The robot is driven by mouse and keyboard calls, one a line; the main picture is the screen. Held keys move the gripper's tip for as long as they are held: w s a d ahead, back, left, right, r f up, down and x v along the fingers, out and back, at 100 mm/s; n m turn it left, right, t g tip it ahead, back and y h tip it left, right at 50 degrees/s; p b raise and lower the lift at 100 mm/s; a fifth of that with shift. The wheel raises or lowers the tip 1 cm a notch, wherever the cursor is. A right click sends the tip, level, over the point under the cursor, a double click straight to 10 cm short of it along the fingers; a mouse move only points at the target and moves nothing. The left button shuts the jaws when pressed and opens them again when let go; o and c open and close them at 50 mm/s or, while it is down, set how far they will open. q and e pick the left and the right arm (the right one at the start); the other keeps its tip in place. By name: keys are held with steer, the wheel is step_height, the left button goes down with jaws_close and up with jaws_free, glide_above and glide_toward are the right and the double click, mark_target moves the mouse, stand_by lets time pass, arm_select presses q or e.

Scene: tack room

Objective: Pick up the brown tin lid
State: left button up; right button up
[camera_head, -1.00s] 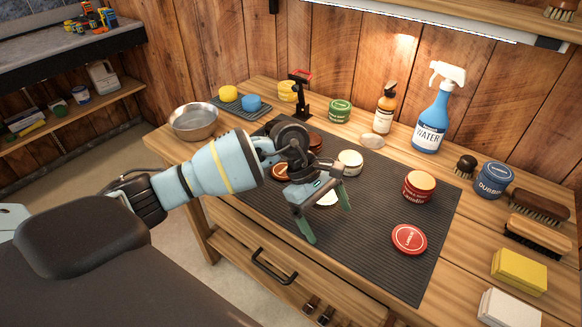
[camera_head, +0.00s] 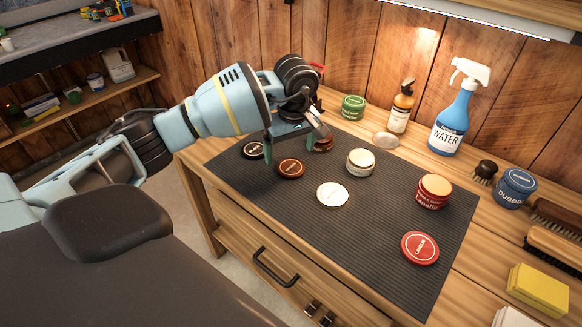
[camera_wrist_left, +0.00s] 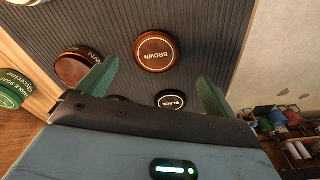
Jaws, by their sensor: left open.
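The brown tin lid (camera_head: 291,168) lies flat on the dark ribbed mat (camera_head: 300,215), label up. In the left wrist view it (camera_wrist_left: 156,51) sits ahead, between the lines of the two fingers. My left gripper (camera_head: 296,143) is open and empty, above the back left of the mat, fingers pointing down. It also shows in the left wrist view (camera_wrist_left: 156,82). The round brown tin (camera_head: 323,145) stands behind the lid, partly hidden by the gripper; it appears left of the lid in the wrist view (camera_wrist_left: 78,65). My right gripper is out of view.
A black lid (camera_head: 252,150) lies close to the brown one. A white lid (camera_head: 332,194), white tin (camera_head: 360,162), red tin (camera_head: 434,190) and red lid (camera_head: 420,247) are on the mat. Behind stand a green tin (camera_head: 353,107) and spray bottle (camera_head: 459,110). The mat's front is clear.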

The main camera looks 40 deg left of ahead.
mark_target(291, 167)
arm_select(q)
steer(key=shift+w+a+f, duration=0.1)
steer(key=shift+w+f, duration=0.15)
steer(key=shift+f, duration=1.05)
steer(key=shift+w+a+f, duration=0.1)
steer(key=shift+w+f, duration=0.1)
steer(key=shift+f, duration=1.1)
steer(key=c, duration=1)
steer(key=shift+r, duration=0.1)
steer(key=shift+c, duration=0.2)
